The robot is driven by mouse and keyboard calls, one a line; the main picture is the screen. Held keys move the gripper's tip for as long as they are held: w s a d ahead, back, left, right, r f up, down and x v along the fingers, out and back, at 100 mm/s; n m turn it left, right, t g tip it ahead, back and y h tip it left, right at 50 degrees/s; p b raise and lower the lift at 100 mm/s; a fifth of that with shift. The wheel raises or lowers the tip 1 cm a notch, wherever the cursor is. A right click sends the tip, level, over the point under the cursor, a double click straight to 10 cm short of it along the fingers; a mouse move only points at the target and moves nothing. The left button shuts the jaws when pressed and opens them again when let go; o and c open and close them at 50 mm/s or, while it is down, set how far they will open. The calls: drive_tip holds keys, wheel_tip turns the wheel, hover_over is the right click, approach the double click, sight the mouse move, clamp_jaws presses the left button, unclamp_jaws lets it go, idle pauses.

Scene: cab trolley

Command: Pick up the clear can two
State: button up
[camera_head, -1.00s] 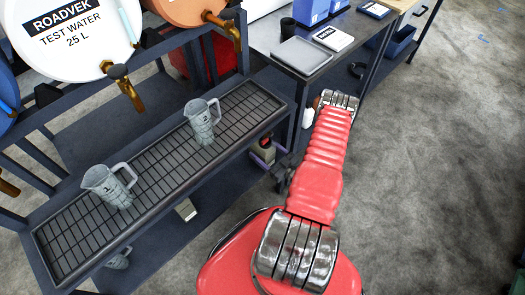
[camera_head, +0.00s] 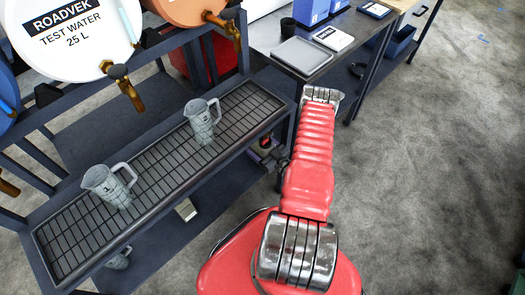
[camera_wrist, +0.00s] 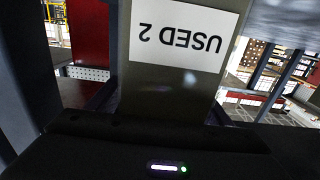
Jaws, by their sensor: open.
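The clear grey-green can marked 2 (camera_head: 202,121) stands upright on the rack's grated tray, its handle toward the upper right. A similar can marked 1 (camera_head: 109,186) stands on the same tray, nearer the lower left. In the head view my red arm reaches up past the tray's right end, and my gripper is hidden there. In the wrist view the dark body of my gripper (camera_wrist: 168,145) fills the bottom, and its fingertips are not clear. An olive container labelled "USED 2" (camera_wrist: 150,92), upside down in view, is close in front of it. I cannot see contact.
Rack posts and drum taps (camera_head: 124,88) stand behind the grated tray (camera_head: 148,144). Small items, partly hidden, are below it on the lower shelf (camera_head: 205,225). A dark table (camera_head: 330,58) with a grey tray stands at upper right. The floor right of my arm is clear.

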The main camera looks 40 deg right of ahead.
drive_tip(key=shift+c, duration=0.2)
idle(0.3)
drive_tip(key=c, duration=1.5)
drive_tip(key=shift+c, duration=0.8)
drive_tip(key=shift+r, duration=0.1)
drive_tip(key=s, duration=1.8)
drive_tip(key=shift+d+r, duration=0.2)
drive_tip(key=shift+d, duration=0.1)
drive_tip(key=shift+r, duration=0.25)
